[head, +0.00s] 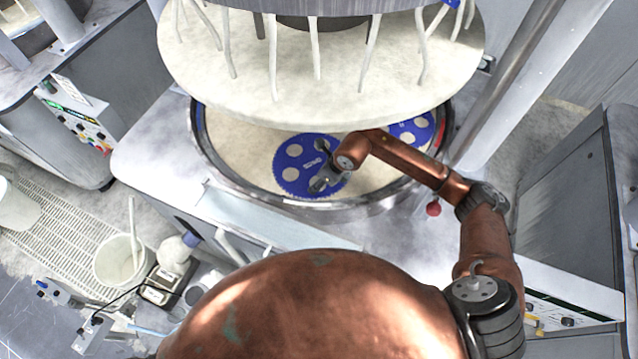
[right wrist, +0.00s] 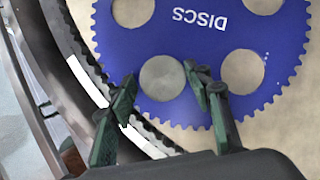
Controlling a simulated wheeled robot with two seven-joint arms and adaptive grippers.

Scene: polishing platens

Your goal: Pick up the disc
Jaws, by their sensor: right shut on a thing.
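A round grey disc (right wrist: 162,78) shows between my right fingertips in the right wrist view, over one round opening of a blue toothed carrier (right wrist: 200,30). My right gripper (right wrist: 160,80) is shut on this disc, with one dark green finger at each side. I cannot tell whether the disc is clear of the carrier. In the head view the carrier (head: 305,166) lies flat on the pale platen, and my right gripper (head: 319,184) is over its front edge and hides the disc. The carrier's other openings look beige. My left gripper is not in view.
A large round upper plate (head: 320,75) with hanging hoses overhangs the back of the platen. A second blue carrier (head: 412,130) lies at the right, partly behind my arm. The toothed ring and metal rim (head: 345,210) run close in front of the gripper. A white bucket (head: 118,262) stands lower left.

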